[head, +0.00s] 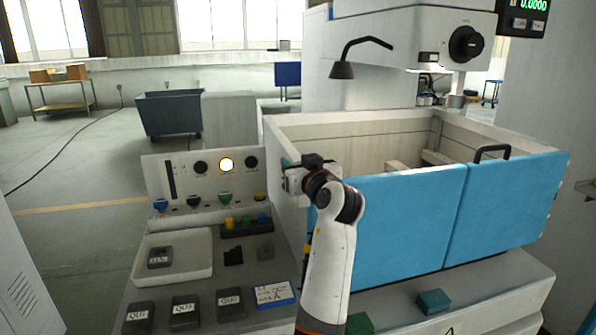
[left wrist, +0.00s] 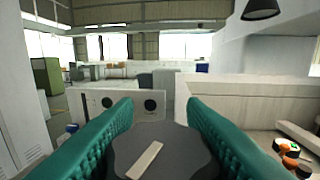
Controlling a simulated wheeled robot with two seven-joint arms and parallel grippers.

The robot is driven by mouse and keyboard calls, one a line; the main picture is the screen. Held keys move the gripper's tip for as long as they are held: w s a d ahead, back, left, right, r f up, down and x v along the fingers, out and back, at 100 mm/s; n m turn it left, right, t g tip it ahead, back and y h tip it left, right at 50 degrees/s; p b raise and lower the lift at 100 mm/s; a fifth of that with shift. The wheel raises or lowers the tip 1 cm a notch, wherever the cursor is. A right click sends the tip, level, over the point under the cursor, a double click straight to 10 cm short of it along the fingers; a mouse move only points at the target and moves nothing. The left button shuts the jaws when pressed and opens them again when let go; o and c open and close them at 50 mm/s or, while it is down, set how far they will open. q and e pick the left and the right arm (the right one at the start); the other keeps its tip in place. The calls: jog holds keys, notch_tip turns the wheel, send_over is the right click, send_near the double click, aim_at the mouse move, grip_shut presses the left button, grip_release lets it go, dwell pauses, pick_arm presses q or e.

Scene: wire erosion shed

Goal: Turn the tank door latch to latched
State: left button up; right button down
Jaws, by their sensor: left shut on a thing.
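The tank has blue door panels (head: 395,230) along its front. My left gripper (head: 288,164) is at the tank's front left corner, at the top edge of the left panel. In the left wrist view its two teal fingers (left wrist: 160,112) stand on either side of a dark grey lobed latch knob (left wrist: 185,152) and are shut on it. A pale bar on the knob slants from lower left to upper right. In the head view the knob is hidden behind my gripper and arm. My right gripper is in neither view.
A control panel (head: 180,178) with a lit yellow lamp and coloured knobs stands left of the tank. Labelled dark blocks and a pale tray (head: 200,270) lie on the bench before it. A black lamp (head: 342,70) hangs over the tank. A black handle (head: 490,150) tops the right panel.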

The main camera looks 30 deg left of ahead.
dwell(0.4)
pick_arm(q)
jog(key=o, duration=1)
